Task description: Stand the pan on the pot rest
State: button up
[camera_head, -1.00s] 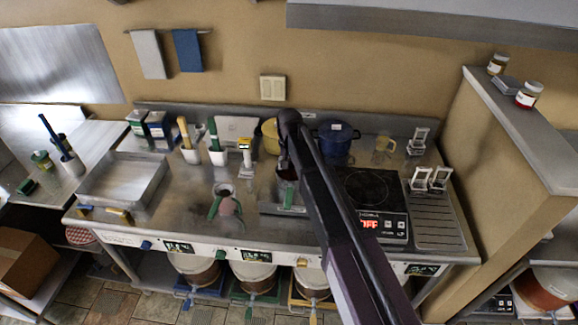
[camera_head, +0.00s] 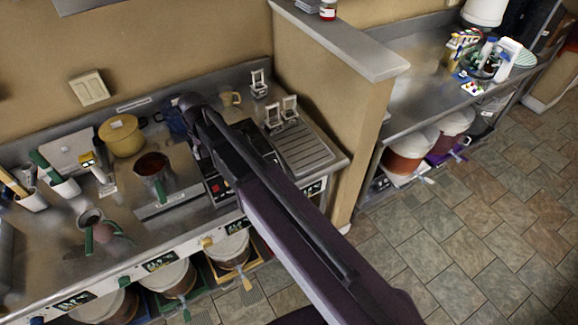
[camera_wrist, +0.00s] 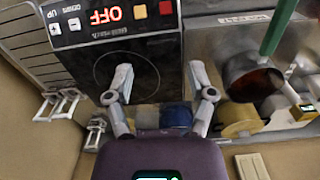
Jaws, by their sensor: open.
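The pan (camera_head: 152,166), with dark red-brown contents and a green handle, sits upright on a flat silver slab (camera_head: 178,193) left of the hob. The wrist view also shows the pan (camera_wrist: 240,68) and slab (camera_wrist: 205,45), right of my gripper. I cannot tell for sure whether this slab is the pot rest. My gripper (camera_wrist: 161,72) is open and empty above the black hob (camera_wrist: 150,78), its fingers apart from the pan. In the head view my arm hides the gripper and part of the hob.
A yellow pot (camera_head: 121,138) and a blue pot (camera_head: 172,120) stand behind. A ribbed drainboard (camera_head: 308,150) and small white racks (camera_head: 282,112) lie right of the hob, beside a partition wall (camera_head: 335,120). A small green-handled vessel (camera_head: 92,218) stands left of the pan.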

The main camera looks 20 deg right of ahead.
jog(key=s+d, duration=0.6)
jog(key=d, duration=0.5)
jog(key=s+d+m, duration=0.1)
jog(key=s+d, duration=0.6)
jog(key=d, duration=0.5)
jog(key=shift+m, duration=0.3)
jog(key=shift+d, duration=0.1)
